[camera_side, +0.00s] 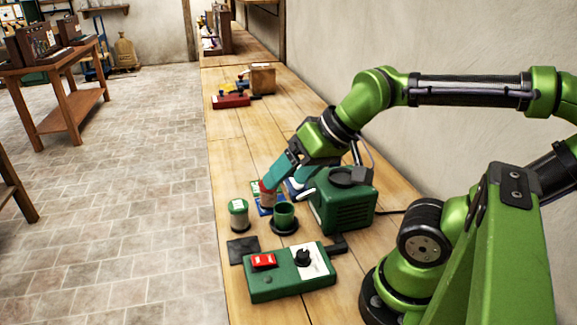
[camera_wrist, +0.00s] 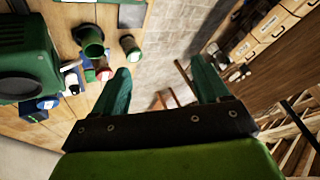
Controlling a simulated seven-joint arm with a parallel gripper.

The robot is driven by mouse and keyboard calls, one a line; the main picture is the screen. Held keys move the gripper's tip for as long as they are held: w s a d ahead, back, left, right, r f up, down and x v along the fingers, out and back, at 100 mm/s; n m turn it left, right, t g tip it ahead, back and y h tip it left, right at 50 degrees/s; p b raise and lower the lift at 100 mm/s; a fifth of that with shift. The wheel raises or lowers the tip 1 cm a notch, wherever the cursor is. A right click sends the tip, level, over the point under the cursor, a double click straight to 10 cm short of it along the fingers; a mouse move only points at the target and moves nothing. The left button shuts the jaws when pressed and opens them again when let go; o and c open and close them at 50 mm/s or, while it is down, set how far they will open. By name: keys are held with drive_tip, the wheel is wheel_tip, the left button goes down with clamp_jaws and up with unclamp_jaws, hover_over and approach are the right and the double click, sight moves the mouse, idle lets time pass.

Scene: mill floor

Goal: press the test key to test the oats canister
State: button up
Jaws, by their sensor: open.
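A green canister with a pale label (camera_side: 238,214) stands upright on the bench; it also shows in the wrist view (camera_wrist: 130,48). A red-topped canister (camera_wrist: 104,73) stands nearby, partly covered by my finger in the side view. I cannot read the labels to tell which holds oats. A green control box (camera_side: 290,279) carries a red key (camera_side: 264,261) and a black knob (camera_side: 303,257); no test marking is legible. My gripper (camera_side: 285,186) points down above the bench beside the green machine. Its teal fingers are apart and empty in the wrist view (camera_wrist: 160,66).
A green cup (camera_side: 284,214) on a dark base stands between the canister and the green machine (camera_side: 343,203). A black pad (camera_side: 243,250) lies left of the control box. A red box (camera_side: 231,100) and wooden box (camera_side: 263,78) sit farther back. Bare bench lies between.

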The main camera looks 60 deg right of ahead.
clamp_jaws()
idle(1.4)
